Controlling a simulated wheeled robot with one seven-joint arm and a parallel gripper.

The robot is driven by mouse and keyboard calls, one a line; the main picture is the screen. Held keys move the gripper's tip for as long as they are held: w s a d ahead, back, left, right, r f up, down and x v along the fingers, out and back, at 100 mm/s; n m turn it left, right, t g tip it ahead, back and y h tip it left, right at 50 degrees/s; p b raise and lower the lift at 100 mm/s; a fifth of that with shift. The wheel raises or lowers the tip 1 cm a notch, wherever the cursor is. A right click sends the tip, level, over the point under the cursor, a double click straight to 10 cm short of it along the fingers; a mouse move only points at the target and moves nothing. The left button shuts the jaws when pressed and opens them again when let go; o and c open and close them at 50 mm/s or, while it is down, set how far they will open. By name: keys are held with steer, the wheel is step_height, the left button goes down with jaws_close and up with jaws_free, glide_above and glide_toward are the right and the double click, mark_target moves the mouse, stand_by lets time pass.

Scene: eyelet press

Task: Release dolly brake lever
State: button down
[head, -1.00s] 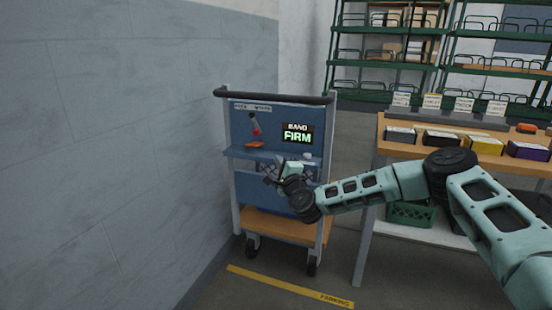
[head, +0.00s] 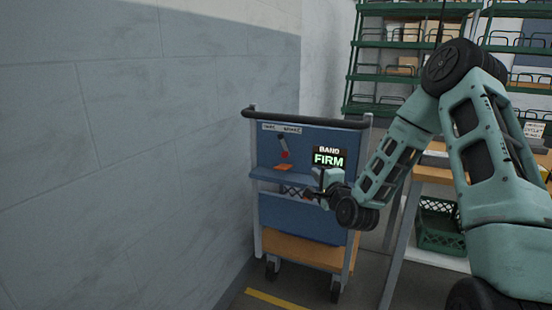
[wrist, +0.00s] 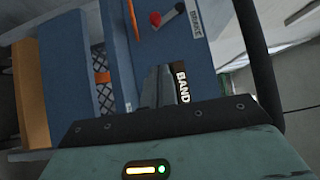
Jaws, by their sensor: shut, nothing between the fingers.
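The blue dolly (head: 300,222) stands by the wall. Its brake lever (head: 283,146) is on the upper panel under a label strip (head: 281,128). The lever slants, with its red knob (head: 285,155) at the lower end. In the wrist view the red knob (wrist: 155,19) shows at the top edge, near the BRAKE label (wrist: 195,22). My gripper (head: 312,192) is shut and empty, in front of the dolly, below and right of the lever and apart from it. Its fingertips (wrist: 159,82) point at the dolly's face beside the BAND sign (wrist: 181,84).
A lit sign reading BAND FIRM (head: 328,158) is by the dolly's right side. An orange piece (head: 283,167) lies below the lever. A dark handle bar (head: 300,118) tops the dolly. A table with a green crate (head: 442,230) stands right; the grey wall (head: 140,150) bounds the left.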

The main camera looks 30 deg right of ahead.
stand_by(0.3)
glide_toward(288, 154)
steer(key=d, duration=0.1)
steer(key=w+d, duration=0.1)
steer(key=d, duration=0.1)
steer(key=shift+w+d+f+b, duration=0.3)
steer(key=shift+w+f+b, duration=0.05)
steer(key=shift+w+b, duration=0.05)
steer(key=w, duration=0.1)
steer(key=w+a, duration=0.1)
steer(key=w, duration=0.1)
steer(key=shift+w+a, duration=0.1)
steer(key=shift+a, duration=0.15)
steer(key=shift+w+a+r, duration=0.1)
steer(key=shift+w+a, duration=0.15)
steer(key=shift+w, duration=0.15)
steer(key=shift+b, duration=0.35)
